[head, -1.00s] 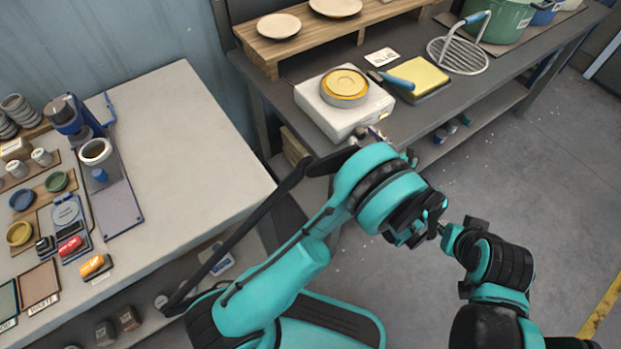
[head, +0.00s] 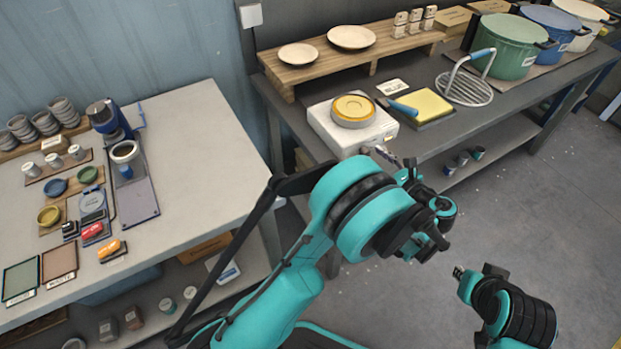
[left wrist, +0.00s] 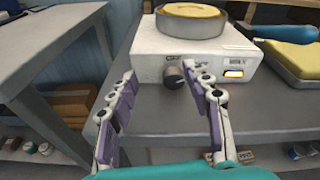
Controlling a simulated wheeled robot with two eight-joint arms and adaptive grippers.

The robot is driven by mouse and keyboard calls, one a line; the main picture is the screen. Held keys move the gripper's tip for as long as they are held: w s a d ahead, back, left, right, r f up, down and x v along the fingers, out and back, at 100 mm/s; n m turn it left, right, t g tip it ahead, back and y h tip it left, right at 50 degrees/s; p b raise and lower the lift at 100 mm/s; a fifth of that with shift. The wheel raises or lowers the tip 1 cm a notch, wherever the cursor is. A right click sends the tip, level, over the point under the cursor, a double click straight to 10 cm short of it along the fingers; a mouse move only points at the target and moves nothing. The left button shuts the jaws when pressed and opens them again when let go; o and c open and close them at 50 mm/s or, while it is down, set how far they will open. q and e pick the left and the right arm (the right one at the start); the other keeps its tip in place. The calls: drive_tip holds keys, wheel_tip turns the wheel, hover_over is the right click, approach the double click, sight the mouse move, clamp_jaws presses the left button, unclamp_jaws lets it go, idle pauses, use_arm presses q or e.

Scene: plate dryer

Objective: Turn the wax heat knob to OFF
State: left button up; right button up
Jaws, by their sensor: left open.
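The wax heater is a white box (head: 333,137) with a round pan of yellow wax (head: 353,108) on top, at the front edge of the dark bench. In the left wrist view, the dark heat knob (left wrist: 174,77) sticks out of the heater's front face (left wrist: 205,68), beside a lit orange window (left wrist: 234,73). My left gripper (left wrist: 168,92) is open, its two purple-padded fingers apart, with the knob between and beyond them. I see no contact. The knob's pointer setting is too small to read. In the head view my left arm hides the knob. My right gripper (head: 459,272) is low on the right, its fingers unclear.
A yellow sponge-like block on a tray (head: 428,106) with a blue-handled tool (head: 403,108) lies right of the heater. A wire rack (head: 466,88) and pots (head: 505,47) stand farther right. A wooden shelf (head: 375,45) with plates is behind. A pale table (head: 205,125) stands left.

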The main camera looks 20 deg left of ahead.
use_arm(q)
drive_tip(key=s+a+r+n+g+h+p, duration=0.3)
drive_tip(key=s+a+r+n+h+p, duration=0.45)
drive_tip(key=s+n, duration=0.65)
drive_tip(key=s+a+r+n+h+p, duration=0.1)
drive_tip(key=s+r+n+h, duration=0.3)
drive_tip(key=s, duration=0.5)
drive_tip(key=shift+s+a+r+n, duration=0.2)
drive_tip(key=shift+r+n, duration=0.5)
drive_tip(key=shift+n, duration=0.5)
drive_tip(key=shift+h, duration=0.25)
